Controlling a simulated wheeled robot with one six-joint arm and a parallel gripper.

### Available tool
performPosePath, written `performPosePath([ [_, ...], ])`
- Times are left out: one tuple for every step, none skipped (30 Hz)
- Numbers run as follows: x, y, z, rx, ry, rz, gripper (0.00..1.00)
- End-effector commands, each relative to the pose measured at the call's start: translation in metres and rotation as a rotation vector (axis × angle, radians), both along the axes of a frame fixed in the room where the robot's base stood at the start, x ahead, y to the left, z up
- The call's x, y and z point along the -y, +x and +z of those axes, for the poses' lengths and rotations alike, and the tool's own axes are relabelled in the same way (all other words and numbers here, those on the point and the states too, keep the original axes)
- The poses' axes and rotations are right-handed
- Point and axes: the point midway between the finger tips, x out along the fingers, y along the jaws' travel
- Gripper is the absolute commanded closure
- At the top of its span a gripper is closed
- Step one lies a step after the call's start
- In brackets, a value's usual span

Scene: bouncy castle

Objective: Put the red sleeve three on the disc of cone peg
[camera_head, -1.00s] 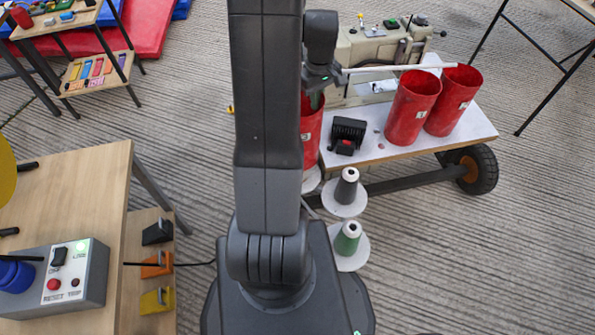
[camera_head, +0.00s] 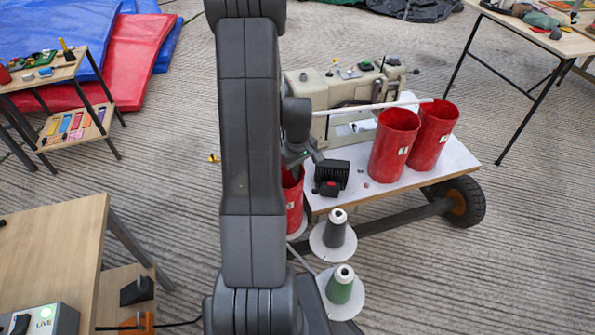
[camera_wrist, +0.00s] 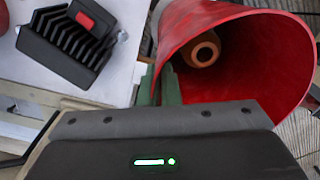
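The red sleeve (camera_head: 291,208) stands upright at the left end of the cart, partly hidden behind my arm. It surrounds a brown-orange cone (camera_wrist: 205,46), seen inside the sleeve (camera_wrist: 258,52) in the wrist view. A white disc (camera_head: 299,233) shows at its base; I cannot tell whether the sleeve rests fully on it. My gripper (camera_head: 299,160) is at the sleeve's upper rim. Its green fingers (camera_wrist: 162,85) are close together with the sleeve wall between them, seemingly shut on it. Two other red sleeves (camera_head: 392,145) (camera_head: 434,135) stand on the cart's white top.
Grey (camera_head: 335,230) and green (camera_head: 341,286) thread cones stand on white discs in front. A black ribbed block (camera_head: 331,176) lies close right of the sleeve. A white rod (camera_head: 375,106) and a sewing machine (camera_head: 320,92) are behind. A wooden table (camera_head: 50,245) is at left.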

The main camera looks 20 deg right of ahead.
Motion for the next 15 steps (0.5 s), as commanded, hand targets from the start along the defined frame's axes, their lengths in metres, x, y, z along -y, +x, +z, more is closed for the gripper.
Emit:
performPosePath([
  [0.0001, 0.0001, 0.0009, 0.000, 0.000, 0.000, 1.00],
  [0.0001, 0.0001, 0.0009, 0.000, 0.000, 0.000, 1.00],
  [0.0000, 0.0001, 0.0007, 0.000, 0.000, 0.000, 1.00],
  [0.0000, 0.0001, 0.0001, 0.000, 0.000, 0.000, 1.00],
  [0.0000, 0.0001, -0.0010, 0.000, 0.000, 0.000, 1.00],
  [0.0000, 0.0001, -0.0027, 0.000, 0.000, 0.000, 1.00],
  [0.0000, 0.0001, -0.0038, 0.000, 0.000, 0.000, 1.00],
  [0.0000, 0.0001, -0.0023, 0.000, 0.000, 0.000, 0.91],
  [0.0000, 0.0001, -0.0020, 0.000, 0.000, 0.000, 0.83],
  [0.0000, 0.0001, -0.0020, 0.000, 0.000, 0.000, 0.77],
  [0.0000, 0.0001, -0.0020, 0.000, 0.000, 0.000, 0.75],
  [0.0000, 0.0001, -0.0019, 0.000, 0.000, 0.000, 0.75],
  [0.0000, 0.0001, -0.0019, 0.000, 0.000, 0.000, 0.75],
  [0.0000, 0.0001, -0.0019, 0.000, 0.000, 0.000, 0.75],
  [0.0000, 0.0001, -0.0019, 0.000, 0.000, 0.000, 0.75],
])
